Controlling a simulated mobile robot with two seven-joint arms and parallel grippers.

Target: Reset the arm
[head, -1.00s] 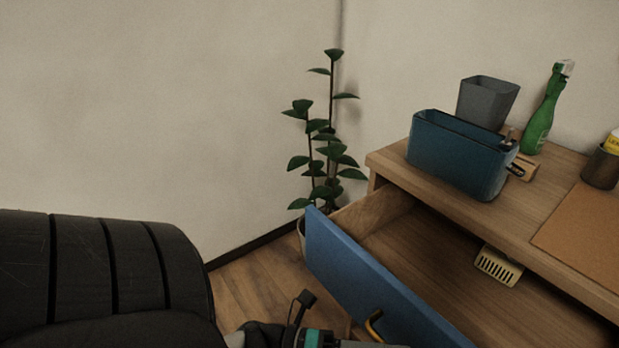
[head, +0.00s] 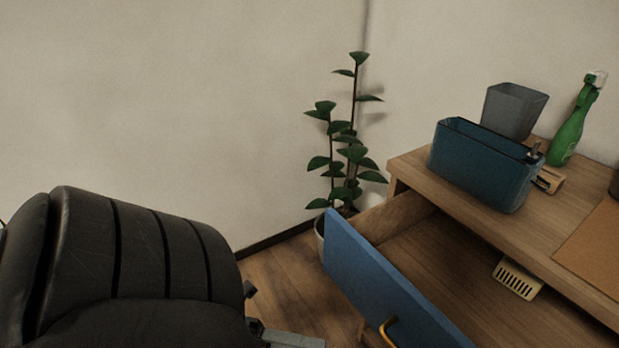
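Part of my arm shows at the bottom of the head view, left of the open drawer. Its fingertips are not visible, and I cannot tell which arm it is. Neither gripper can be made out in the frame. The drawer with a blue front (head: 385,285) is pulled out of the wooden desk (head: 415,170). Its yellow handle (head: 388,330) is at the lower edge of the view. A pale yellow slotted object (head: 517,279) shows at the drawer's right side.
A teal bin (head: 482,170), a grey cup (head: 514,110), a green spray bottle (head: 570,130) and a brown mat (head: 592,250) are on the desk. A black chair (head: 130,265) fills the lower left. A potted plant (head: 345,150) stands in the corner.

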